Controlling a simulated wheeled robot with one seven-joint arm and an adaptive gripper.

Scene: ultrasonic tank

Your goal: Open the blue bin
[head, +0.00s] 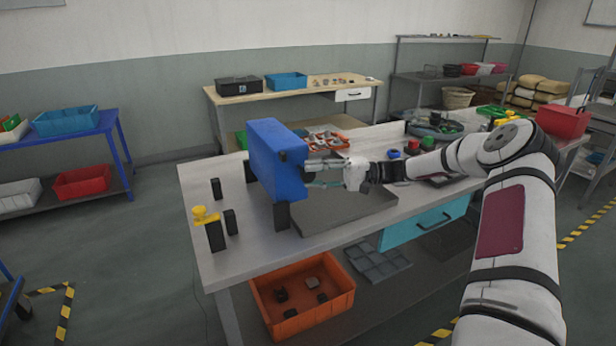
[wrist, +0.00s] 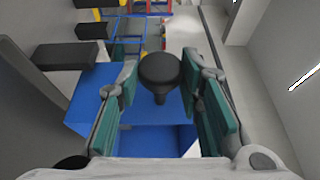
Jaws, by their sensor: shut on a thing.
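A blue box-like body (head: 278,158), which I take for the blue bin, stands on edge at the left part of the near workbench. Black blocks (head: 282,216) show at its lower edge. My gripper (head: 312,176) is at its right side. In the wrist view, my fingers (wrist: 160,80) with teal pads are on both sides of a black round knob (wrist: 160,68), shut on it. Blue surfaces (wrist: 150,140) show behind and below the knob. The knob is hidden or too small to make out in the head view. How far the bin is open, I cannot tell.
A flat grey plate (head: 345,215) lies right of the bin. Black posts (head: 216,188) and a yellow-topped piece (head: 206,214) stand at the left. A tray of parts (head: 325,138) is behind. An orange bin (head: 300,300) is below the bench.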

